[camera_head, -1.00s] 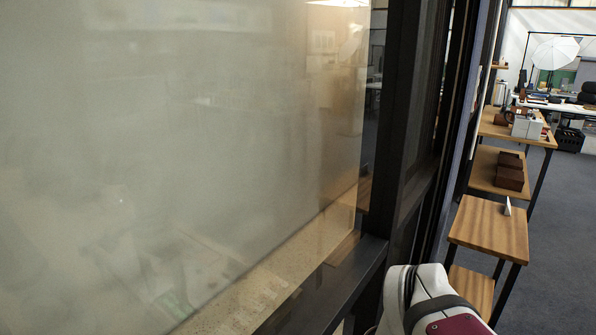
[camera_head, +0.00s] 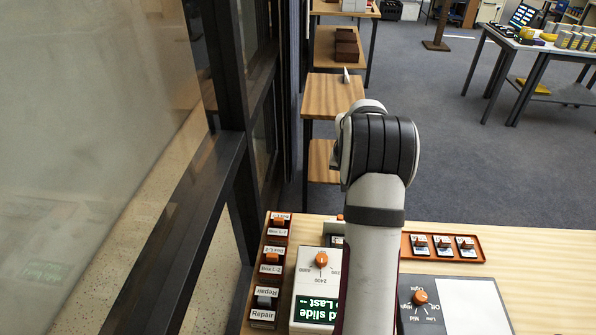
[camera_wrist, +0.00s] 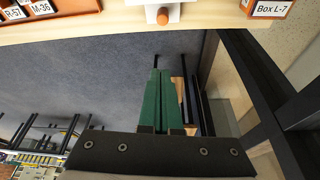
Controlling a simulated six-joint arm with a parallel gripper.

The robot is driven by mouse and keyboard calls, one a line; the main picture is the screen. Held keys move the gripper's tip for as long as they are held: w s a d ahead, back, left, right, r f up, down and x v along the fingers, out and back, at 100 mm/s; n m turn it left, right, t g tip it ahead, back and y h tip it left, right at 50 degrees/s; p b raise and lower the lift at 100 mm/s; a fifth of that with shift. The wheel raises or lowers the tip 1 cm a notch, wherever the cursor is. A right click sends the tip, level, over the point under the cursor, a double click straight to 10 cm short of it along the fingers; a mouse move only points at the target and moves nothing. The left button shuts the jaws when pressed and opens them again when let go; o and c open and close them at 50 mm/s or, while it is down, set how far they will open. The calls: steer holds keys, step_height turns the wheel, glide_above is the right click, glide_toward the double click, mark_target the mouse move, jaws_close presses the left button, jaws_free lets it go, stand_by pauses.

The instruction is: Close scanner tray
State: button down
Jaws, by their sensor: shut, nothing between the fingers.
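My gripper (camera_wrist: 158,75), with green fingers, is shut and empty, apart from that part and over the floor.
Labelled boxes (camera_head: 271,261) line the desk's left side. An orange tray (camera_head: 440,256) of small labelled items lies at the right, near a grey panel with a dial (camera_head: 421,297) and a white sheet (camera_head: 472,306). A dark-framed window (camera_head: 215,175) borders the left.

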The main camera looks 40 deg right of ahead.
step_height(320, 180, down, 10)
steer(key=shift+d+r, duration=0.15)
steer(key=shift+r, duration=0.1)
steer(key=shift+s+a, duration=0.2)
steer(key=shift+a, duration=0.1)
steer(key=s+a, duration=0.7)
stand_by(0.4)
